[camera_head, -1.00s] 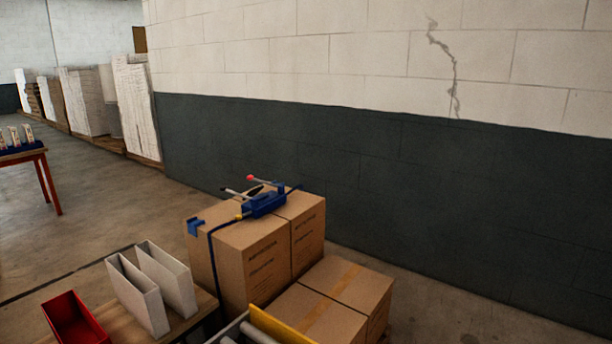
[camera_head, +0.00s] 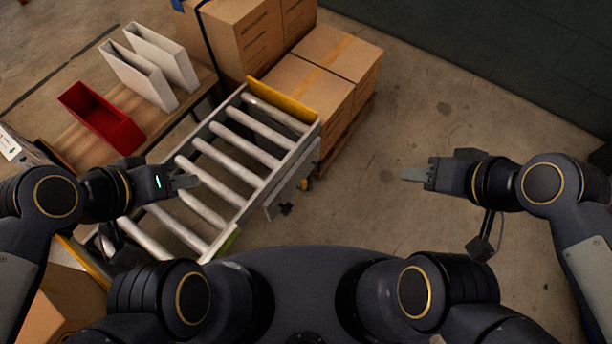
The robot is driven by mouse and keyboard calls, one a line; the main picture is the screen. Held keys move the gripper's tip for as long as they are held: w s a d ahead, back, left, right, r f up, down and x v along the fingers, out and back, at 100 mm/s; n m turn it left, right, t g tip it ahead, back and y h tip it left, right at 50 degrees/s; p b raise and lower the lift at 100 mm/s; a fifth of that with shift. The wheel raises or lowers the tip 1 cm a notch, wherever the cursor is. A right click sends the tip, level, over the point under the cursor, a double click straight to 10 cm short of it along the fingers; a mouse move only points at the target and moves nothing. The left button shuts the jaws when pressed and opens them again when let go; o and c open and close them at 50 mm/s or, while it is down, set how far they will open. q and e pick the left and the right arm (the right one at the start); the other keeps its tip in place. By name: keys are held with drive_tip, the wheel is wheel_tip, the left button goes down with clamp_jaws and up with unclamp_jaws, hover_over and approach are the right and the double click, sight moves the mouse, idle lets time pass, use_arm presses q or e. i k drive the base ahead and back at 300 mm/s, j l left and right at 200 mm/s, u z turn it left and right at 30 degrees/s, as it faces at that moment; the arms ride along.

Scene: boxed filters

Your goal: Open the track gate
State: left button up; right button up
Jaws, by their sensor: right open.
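A roller track (camera_head: 218,165) with pale metal rollers runs diagonally through the left-centre of the head view. A yellow bar (camera_head: 283,101), which looks like the track gate, stands across its far end beside stacked cartons. My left gripper (camera_head: 188,182) is over the middle of the track, apart from the yellow bar; its fingers show edge-on, so I cannot tell whether it is open. My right gripper (camera_head: 413,174) is open and empty over bare floor, right of the track.
Cartons (camera_head: 325,55) stand on a pallet beyond the track. A wooden table (camera_head: 160,112) at left holds a red bin (camera_head: 100,117) and white holders (camera_head: 150,65). The floor (camera_head: 430,115) on the right is clear.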

sight(64, 242)
drive_tip(key=k+u, duration=0.1)
drive_tip(key=u, duration=2.7)
